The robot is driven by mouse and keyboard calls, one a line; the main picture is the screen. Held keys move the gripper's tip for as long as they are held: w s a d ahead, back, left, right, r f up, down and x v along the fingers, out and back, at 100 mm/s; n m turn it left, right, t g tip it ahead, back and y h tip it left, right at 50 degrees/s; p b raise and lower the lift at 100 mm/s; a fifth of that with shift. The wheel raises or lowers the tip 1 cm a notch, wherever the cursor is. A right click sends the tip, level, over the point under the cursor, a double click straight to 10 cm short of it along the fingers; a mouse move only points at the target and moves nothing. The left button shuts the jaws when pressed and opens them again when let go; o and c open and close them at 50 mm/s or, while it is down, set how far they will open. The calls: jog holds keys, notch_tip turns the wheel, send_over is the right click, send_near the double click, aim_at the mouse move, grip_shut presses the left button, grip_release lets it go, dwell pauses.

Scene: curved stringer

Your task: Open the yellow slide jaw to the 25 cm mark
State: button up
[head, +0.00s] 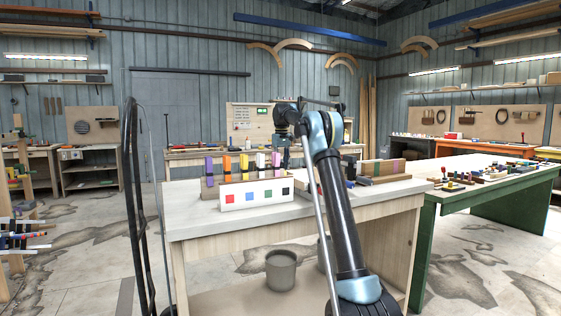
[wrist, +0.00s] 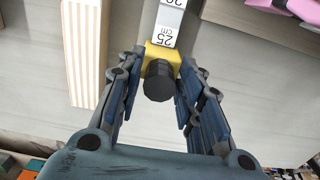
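In the wrist view, the yellow slide jaw (wrist: 162,54) sits on a pale graduated bar (wrist: 170,22). Its round black knob (wrist: 159,82) faces the camera. The bar's "25 cm" print shows just beyond the jaw's far edge, with a part-cut "20" further up. My gripper (wrist: 163,65) has one finger on each side of the jaw and knob. The fingertips lie very close to the jaw's sides; I cannot tell whether they press on it. In the head view my arm reaches over the near bench, and the clamp cannot be made out.
In the wrist view, a striped wooden block (wrist: 82,50) lies left of the bar, and a pink piece (wrist: 285,8) is at the upper right. A green-legged table (head: 480,195) stands to the right.

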notch_tip(320, 180, up, 10)
jog(key=shift+w+r, duration=0.15)
jog(key=shift+r, duration=0.65)
jog(key=shift+r, duration=0.1)
dwell(0.3)
jog(key=s+d+r+m, duration=0.1)
jog(key=s+d+r, duration=0.15)
jog(key=s, duration=0.45)
jog(key=s+d+r, duration=0.1)
jog(key=s+d, duration=0.3)
jog(key=s, duration=0.2)
jog(key=s+d+f+m+t, duration=0.1)
jog(key=s+d+f, duration=0.2)
jog(key=s, duration=0.7)
jog(key=s+d+f+m, duration=0.15)
jog(key=s+f, duration=0.25)
jog(key=s, duration=0.5)
jog(key=s+d+f, duration=0.2)
jog(key=s+f, duration=1.4)
jog(key=f, duration=0.1)
jog(key=s+d+f+m+t, duration=0.1)
jog(key=s+d+f, duration=0.1)
jog(key=s+f, duration=1.5)
jog(key=shift+d+f, duration=0.25)
jog(key=shift+d, duration=0.1)
